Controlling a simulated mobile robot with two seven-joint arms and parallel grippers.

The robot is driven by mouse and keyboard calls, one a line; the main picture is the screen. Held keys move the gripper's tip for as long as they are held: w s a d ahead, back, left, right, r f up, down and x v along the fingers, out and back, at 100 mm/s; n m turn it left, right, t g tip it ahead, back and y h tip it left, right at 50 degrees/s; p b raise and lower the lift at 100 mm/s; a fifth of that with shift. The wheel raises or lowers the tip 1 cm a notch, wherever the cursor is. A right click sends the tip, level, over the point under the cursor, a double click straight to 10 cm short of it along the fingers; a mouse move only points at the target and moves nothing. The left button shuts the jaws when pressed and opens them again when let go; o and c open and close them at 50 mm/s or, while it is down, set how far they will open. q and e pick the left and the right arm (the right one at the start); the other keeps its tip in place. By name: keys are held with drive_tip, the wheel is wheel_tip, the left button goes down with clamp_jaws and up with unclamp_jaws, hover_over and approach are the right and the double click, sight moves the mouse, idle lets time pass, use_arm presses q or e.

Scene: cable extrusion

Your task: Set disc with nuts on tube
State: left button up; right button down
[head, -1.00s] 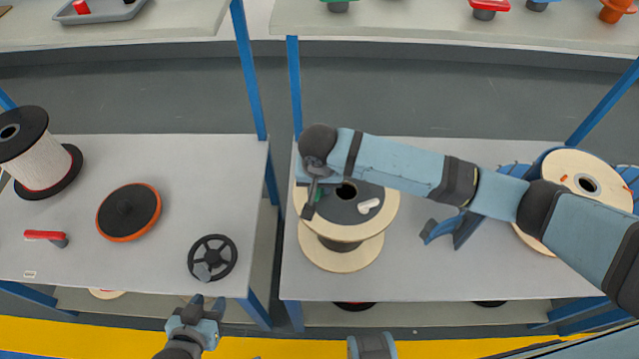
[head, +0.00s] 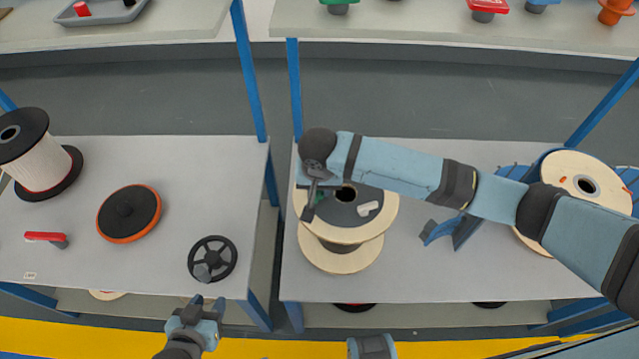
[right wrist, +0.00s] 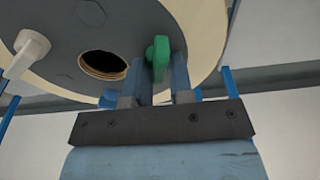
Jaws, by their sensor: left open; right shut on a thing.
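A dark grey disc (head: 352,212) lies on the pale upper flange of a wooden spool (head: 342,258) on the right table. A white nut (head: 369,208) and a green nut (head: 319,195) stand on the disc, and a dark round hole opens at its middle. In the right wrist view the disc (right wrist: 120,25), white nut (right wrist: 28,52) and green nut (right wrist: 158,52) are close. My right gripper (right wrist: 162,80) is shut on the green nut; it reaches the spool's left side in the head view (head: 309,208). My left gripper (head: 197,308) is open and empty, low in front of the left table.
The left table holds a white spool (head: 42,163), an orange-rimmed black disc (head: 129,213), a black handwheel (head: 212,259) and a red-handled piece (head: 44,236). A blue bracket (head: 455,232) and a large cable reel (head: 575,172) stand right of the wooden spool. A gap separates the tables.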

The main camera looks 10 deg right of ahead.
drive_tip(key=shift+p, duration=0.5)
idle(0.5)
drive_tip(key=shift+p, duration=0.55)
drive_tip(key=shift+f, duration=0.55)
drive_tip(key=c, duration=1.3)
unclamp_jaws()
